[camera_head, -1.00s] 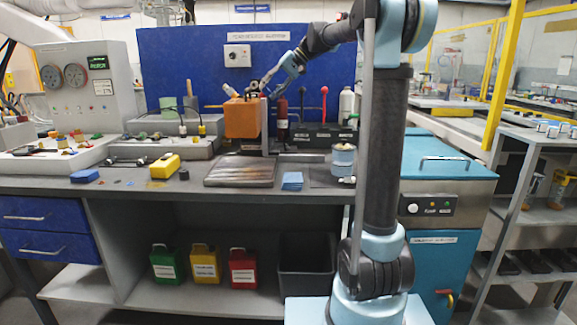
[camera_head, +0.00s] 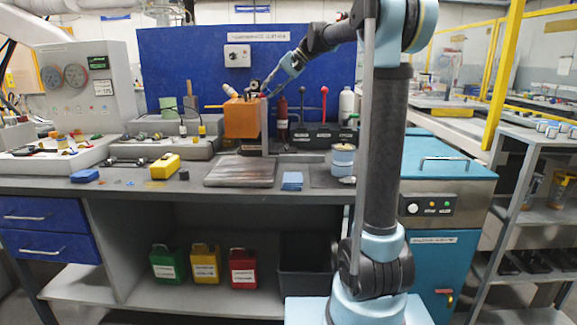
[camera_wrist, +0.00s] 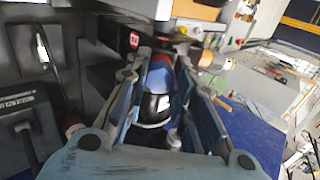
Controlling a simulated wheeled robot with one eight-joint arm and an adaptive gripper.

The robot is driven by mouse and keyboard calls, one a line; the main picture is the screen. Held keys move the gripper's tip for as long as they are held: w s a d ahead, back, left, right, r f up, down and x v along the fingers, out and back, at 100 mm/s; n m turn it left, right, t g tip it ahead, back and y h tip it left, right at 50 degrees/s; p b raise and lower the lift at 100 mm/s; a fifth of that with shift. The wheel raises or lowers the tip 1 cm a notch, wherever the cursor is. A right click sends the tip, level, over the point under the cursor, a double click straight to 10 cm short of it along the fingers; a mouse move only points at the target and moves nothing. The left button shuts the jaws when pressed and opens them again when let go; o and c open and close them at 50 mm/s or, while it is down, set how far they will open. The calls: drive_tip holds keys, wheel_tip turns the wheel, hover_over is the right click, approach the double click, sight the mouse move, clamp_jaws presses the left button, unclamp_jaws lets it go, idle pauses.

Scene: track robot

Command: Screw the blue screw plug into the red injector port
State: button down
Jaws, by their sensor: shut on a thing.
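In the head view my gripper (camera_head: 260,92) is at the top of the orange block (camera_head: 241,119) on the workbench, reaching in from the upper right. It is too small there to make out the fingertips. In the wrist view the two blue-grey fingers of my gripper (camera_wrist: 168,80) are closed around a small blue piece, which looks like the blue screw plug (camera_wrist: 160,74). A dark cylinder sits below it between the fingers. I cannot tell whether plug and port touch.
A dark red bottle (camera_head: 282,118) stands just right of the orange block. A grey control box with levers (camera_head: 322,136) is further right. A metal plate (camera_head: 240,171), a yellow case (camera_head: 164,163) and blue pads (camera_head: 292,180) lie on the bench.

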drive_tip(key=m, duration=0.5)
drive_tip(key=shift+w, duration=0.2)
drive_tip(key=m, duration=0.3)
drive_tip(key=shift+m, duration=0.3)
drive_tip(key=m, duration=0.4)
drive_tip(key=shift+s, duration=0.1)
drive_tip(key=m, duration=0.8)
